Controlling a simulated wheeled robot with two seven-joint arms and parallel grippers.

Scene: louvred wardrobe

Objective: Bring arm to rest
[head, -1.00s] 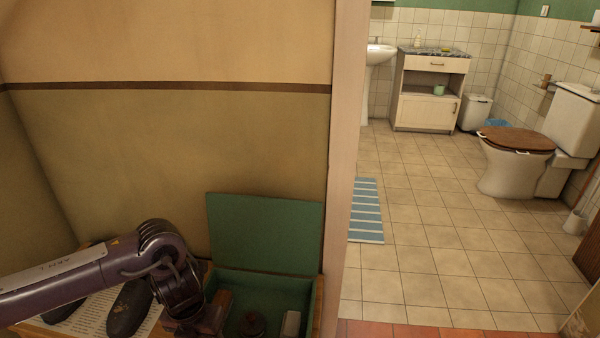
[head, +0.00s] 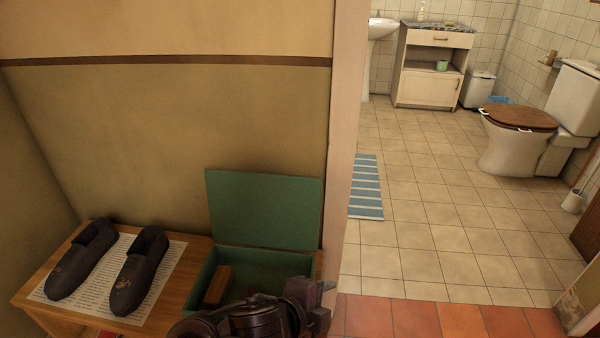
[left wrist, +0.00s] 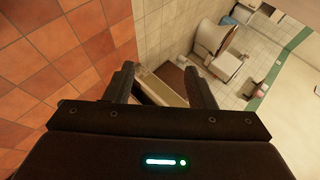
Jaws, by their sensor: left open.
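My left gripper (head: 320,300) is at the bottom of the head view, in front of the right part of the green box. In the left wrist view its two fingers (left wrist: 163,84) stand apart with nothing between them. It points over the floor towards the bathroom side. My left arm's dark links hide the front of the box. My right gripper is in neither view.
The open green box (head: 264,212), lid up, holds a brown block (head: 217,286). Two dark shoes (head: 137,270) lie on a printed sheet on the wooden bench (head: 193,262). A wall edge (head: 347,140) divides this from the open tiled bathroom floor (head: 430,220).

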